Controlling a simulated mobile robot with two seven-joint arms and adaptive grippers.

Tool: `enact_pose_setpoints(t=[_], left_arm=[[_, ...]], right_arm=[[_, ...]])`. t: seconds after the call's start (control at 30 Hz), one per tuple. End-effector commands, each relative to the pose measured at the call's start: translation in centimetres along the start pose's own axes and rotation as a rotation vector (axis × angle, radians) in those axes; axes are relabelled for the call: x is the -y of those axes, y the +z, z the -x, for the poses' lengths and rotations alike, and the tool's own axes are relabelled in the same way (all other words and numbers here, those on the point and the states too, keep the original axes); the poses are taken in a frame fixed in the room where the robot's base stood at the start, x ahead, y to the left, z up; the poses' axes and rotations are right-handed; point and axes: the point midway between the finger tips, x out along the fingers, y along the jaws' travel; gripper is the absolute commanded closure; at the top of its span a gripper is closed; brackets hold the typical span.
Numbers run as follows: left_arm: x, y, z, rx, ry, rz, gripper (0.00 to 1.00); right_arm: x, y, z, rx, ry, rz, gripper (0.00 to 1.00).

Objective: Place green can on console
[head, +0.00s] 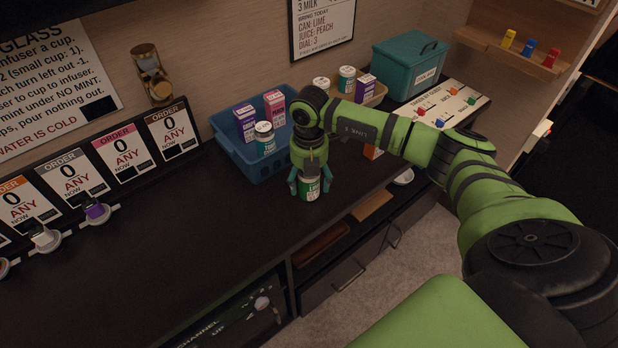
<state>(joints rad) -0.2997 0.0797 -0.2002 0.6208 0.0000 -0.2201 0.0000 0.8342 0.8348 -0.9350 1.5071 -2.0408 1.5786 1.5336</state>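A green-and-white can (309,188) is upright near the front edge of the dark counter (215,250). My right gripper (309,186) points down from above, with one finger on each side of the can, and appears shut on it. The fingers hide part of the can's upper sides. I cannot tell whether its base touches the counter. A pale lettered panel (466,99) with coloured knobs lies at the right end of the counter; nothing in view is labelled as a console. My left gripper is not in view.
A blue crate (247,158) with cartons and a can is just behind and left of the gripper. A tan tray (376,98) with cans and a carton and a teal box (410,66) stand farther right.

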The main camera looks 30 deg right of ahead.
Motion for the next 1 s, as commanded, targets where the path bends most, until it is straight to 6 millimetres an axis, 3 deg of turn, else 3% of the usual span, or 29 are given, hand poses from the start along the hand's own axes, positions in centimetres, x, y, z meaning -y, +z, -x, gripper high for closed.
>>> enact_pose_setpoints(t=[0.27,0.7,1.0], left_arm=[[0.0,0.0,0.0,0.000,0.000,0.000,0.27],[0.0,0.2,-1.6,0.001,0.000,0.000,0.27],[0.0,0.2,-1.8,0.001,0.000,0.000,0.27]], right_arm=[[-0.1,0.1,1.2,0.001,0.004,-0.001,0.26],[-0.1,0.1,9.9,0.003,0.005,0.000,0.26],[0.0,0.0,12.3,0.000,0.000,-0.001,0.26]])
